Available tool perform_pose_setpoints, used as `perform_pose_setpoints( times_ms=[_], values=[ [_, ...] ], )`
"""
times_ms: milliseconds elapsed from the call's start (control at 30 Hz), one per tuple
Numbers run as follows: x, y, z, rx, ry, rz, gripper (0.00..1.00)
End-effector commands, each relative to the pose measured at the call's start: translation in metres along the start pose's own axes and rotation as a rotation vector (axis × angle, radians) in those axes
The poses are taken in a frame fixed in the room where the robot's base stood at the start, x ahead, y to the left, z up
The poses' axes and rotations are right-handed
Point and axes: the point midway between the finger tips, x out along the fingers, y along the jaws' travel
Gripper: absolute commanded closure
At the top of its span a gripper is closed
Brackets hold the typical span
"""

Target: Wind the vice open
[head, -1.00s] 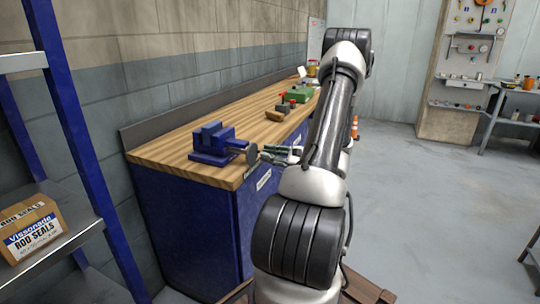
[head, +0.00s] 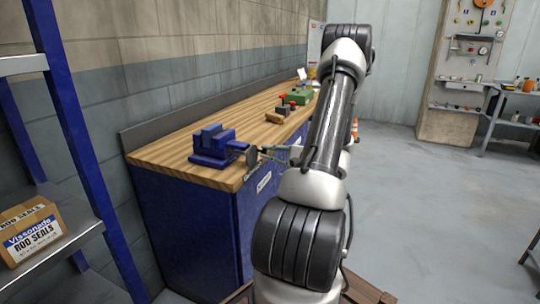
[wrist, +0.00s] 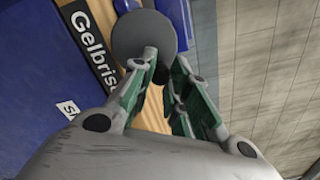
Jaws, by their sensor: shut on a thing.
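The blue vice (head: 212,145) stands on the near end of the wooden bench top. A grey round disc (head: 252,155), part of its winding handle, faces my gripper. In the wrist view the disc (wrist: 145,40) fills the top middle, just beyond my fingertips. My gripper (wrist: 166,66) has its green-padded fingers close together at the disc's lower edge, shut on the vice handle. The gripped part is mostly hidden between the fingers. In the head view my gripper (head: 266,154) reaches the disc from the right, partly hidden by my arm.
The blue-fronted bench (head: 160,152) runs along the wall. Further back on it are a green object (head: 299,97) and small red-topped items. A blue shelf unit with a cardboard box (head: 30,232) stands at left. Open floor lies to the right.

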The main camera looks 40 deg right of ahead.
Motion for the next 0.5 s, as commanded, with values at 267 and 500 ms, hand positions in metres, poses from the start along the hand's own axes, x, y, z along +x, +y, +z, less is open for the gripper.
perform_pose_setpoints(
  times_ms=[267, 500],
  values=[
    [0.0002, -0.0012, 0.0019, -0.062, -0.001, -0.001, 1.00],
    [0.0002, -0.0032, 0.0078, -0.258, -0.001, -0.001, 1.00]
  ],
)
